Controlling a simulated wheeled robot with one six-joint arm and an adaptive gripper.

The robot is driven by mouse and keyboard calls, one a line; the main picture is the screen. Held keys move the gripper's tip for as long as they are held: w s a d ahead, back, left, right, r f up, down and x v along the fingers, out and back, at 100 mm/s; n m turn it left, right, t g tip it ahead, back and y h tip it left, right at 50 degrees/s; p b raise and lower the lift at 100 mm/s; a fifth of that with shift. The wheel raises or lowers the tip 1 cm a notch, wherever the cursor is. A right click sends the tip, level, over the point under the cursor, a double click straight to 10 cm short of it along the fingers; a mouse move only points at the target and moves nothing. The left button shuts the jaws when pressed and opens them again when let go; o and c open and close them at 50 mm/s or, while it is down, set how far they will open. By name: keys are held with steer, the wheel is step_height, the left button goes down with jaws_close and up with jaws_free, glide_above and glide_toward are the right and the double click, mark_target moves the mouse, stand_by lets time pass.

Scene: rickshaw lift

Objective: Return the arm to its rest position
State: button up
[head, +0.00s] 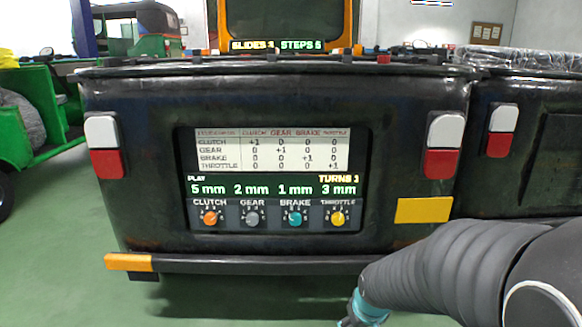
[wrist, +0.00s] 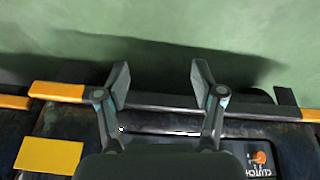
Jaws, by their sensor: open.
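My gripper (wrist: 158,84) is open in the wrist view, its two fingers spread apart with nothing between them. Beyond the fingers lie the green floor and the rickshaw's dark bumper bar (wrist: 165,108). In the head view my arm (head: 450,268) reaches in from the lower right, bent downward, and the fingers are out of frame or hidden. The rickshaw's black rear panel (head: 285,85) stands ahead with a display panel (head: 275,180) and clutch (head: 210,218), gear (head: 252,219), brake (head: 295,219) and throttle (head: 338,219) knobs.
A bumper bar (head: 250,265) with an orange end runs below the panel. A yellow plate (head: 423,210) is at the panel's right. Another dark vehicle body (head: 540,140) stands close at right, and a green vehicle (head: 40,135) at left. Green floor (head: 60,275) is clear at lower left.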

steer(key=s+r+m+p, duration=0.1)
steer(key=s+r+p, duration=0.2)
steer(key=s+r, duration=0.6)
steer(key=s+r+m+t+p, duration=0.1)
steer(key=s+r+p, duration=0.3)
steer(key=s+r, duration=0.5)
step_height(320, 180, up, 5)
steer(key=shift+s+d+r, duration=0.1)
steer(key=shift+s+d, duration=0.05)
steer(key=shift+s, duration=0.05)
stand_by(0.8)
